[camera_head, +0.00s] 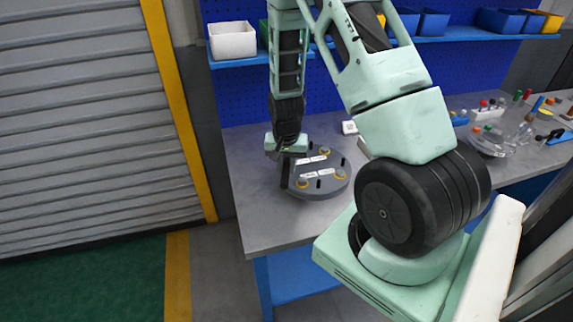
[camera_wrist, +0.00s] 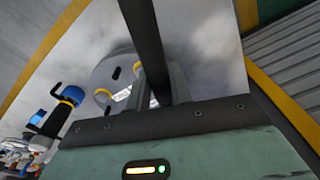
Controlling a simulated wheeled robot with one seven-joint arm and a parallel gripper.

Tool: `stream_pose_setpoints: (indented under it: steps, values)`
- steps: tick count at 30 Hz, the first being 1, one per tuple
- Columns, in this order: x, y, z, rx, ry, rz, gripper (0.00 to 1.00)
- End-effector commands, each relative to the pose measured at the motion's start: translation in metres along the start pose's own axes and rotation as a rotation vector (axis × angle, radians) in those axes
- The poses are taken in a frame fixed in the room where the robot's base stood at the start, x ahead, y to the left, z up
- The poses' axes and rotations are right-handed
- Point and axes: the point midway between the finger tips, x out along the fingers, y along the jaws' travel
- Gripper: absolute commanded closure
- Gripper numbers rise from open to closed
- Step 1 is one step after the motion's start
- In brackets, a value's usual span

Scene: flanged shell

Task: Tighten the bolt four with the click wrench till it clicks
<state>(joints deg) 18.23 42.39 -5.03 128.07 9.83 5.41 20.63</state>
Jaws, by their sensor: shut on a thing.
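The flanged shell (camera_head: 328,187) is a round dark grey disc lying on the workbench, with yellow-ringed bolts, white labels and dark slots on its top. Three bolts show clearly: a back one (camera_head: 325,150), a right one (camera_head: 340,174) and a front one (camera_head: 302,183). I cannot tell which is bolt four. My gripper (camera_head: 286,152) is over the shell's left edge, shut on a dark bar, apparently the click wrench (camera_head: 285,174). In the wrist view, the bar (camera_wrist: 146,35) passes between the fingers and hides part of the shell (camera_wrist: 107,70). Its seating on a bolt is hidden.
The grey workbench (camera_head: 255,205) has free room left and front of the shell. Small parts and a clear dish (camera_head: 487,147) stand at its right. A shelf behind holds a white bin (camera_head: 232,40) and blue bins. A black tool with blue and orange bands (camera_wrist: 58,108) shows in the wrist view.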

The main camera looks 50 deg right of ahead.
Motion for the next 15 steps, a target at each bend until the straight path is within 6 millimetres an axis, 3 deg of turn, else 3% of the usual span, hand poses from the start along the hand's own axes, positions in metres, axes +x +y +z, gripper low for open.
stream_pose_setpoints:
  steps: [15]
  values:
    - [0.049, 0.000, 0.004, 0.000, 0.001, -0.001, 1.00]
